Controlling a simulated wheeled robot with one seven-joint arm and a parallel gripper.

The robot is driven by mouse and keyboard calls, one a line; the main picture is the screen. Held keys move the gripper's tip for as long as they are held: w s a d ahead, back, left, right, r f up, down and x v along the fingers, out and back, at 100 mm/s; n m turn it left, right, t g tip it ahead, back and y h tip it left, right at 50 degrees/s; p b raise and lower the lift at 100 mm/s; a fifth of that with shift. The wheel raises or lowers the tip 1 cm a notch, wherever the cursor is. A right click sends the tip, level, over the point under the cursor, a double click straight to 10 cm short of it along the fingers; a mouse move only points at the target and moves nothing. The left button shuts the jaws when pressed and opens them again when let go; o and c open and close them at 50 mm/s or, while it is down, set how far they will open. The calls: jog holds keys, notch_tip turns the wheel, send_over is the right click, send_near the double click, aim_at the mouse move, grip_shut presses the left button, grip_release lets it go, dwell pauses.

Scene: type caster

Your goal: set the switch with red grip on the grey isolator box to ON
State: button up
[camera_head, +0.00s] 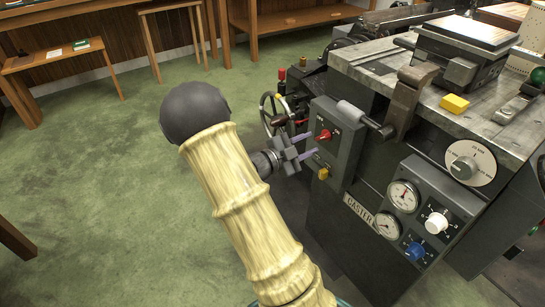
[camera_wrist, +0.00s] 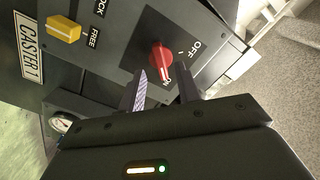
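The grey isolator box (camera_head: 344,158) is on the left face of the caster machine. Its red switch grip (camera_head: 325,135) is on the side turned toward my gripper. In the wrist view the red grip (camera_wrist: 161,55) sits on a dark plate, with the OFF label (camera_wrist: 195,47) beside it and an ON label (camera_wrist: 166,81) below, partly between my fingers. My gripper (camera_wrist: 163,72) is open, its fingertips on either side of the lower part of the grip. In the head view my gripper (camera_head: 310,145) is just left of the box. I cannot tell whether either finger touches the grip.
A grey-handled lever (camera_head: 362,116) projects close above the box. A handwheel (camera_head: 275,112) stands behind my gripper. Gauges (camera_head: 403,196) and dials are lower right. Green floor at left is clear.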

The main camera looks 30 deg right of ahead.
jog(key=s+a+p, duration=0.1)
jog(key=a+p, duration=0.2)
jog(key=a, duration=1.1)
